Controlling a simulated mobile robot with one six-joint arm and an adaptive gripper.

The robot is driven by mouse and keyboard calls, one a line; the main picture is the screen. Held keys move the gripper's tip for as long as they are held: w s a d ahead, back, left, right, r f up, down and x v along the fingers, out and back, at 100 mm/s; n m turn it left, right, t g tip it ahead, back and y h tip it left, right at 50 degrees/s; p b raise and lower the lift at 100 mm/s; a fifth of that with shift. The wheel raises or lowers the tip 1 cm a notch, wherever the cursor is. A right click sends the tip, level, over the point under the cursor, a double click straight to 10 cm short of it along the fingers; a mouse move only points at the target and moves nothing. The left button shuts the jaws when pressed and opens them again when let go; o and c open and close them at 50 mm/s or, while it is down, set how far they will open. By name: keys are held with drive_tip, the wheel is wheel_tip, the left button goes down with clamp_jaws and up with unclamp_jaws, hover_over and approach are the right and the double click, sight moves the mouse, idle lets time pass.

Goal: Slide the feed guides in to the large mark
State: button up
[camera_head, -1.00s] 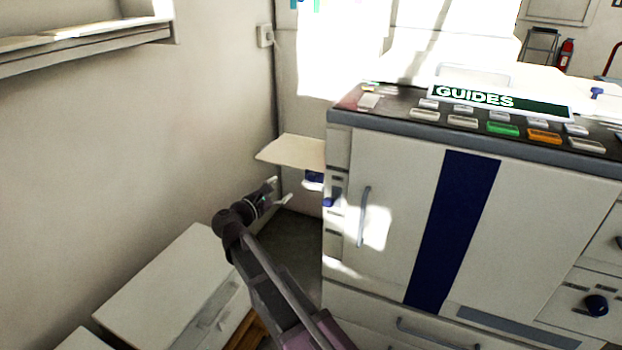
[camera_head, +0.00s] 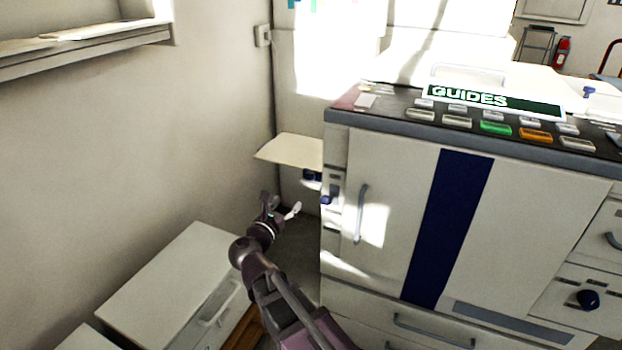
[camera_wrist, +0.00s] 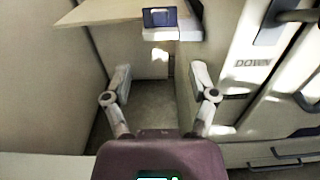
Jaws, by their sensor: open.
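A large white machine (camera_head: 480,230) with a blue stripe fills the right of the head view. A cream feed tray (camera_head: 291,150) juts from its left side; its edge also shows at the top of the wrist view (camera_wrist: 112,12). A dark blue block on a pale mount (camera_wrist: 159,17) sits at the tray's underside or edge; it also shows below the tray in the head view (camera_head: 312,175). I cannot make out separate feed guides or a large mark. My gripper (camera_head: 281,206) is open and empty, below the tray and apart from it. Its spread fingers show in the wrist view (camera_wrist: 162,82).
A sign reading GUIDES (camera_head: 495,101) stands on the machine's button panel. A blue knob (camera_head: 326,199) and a door handle (camera_head: 361,213) are on the machine. A white cabinet (camera_head: 170,285) stands at lower left. Floor shows between wall and machine.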

sight(309, 176)
drive_tip(key=x, duration=1.3)
drive_tip(key=shift+w+d, duration=0.1)
drive_tip(key=shift+w, duration=0.25)
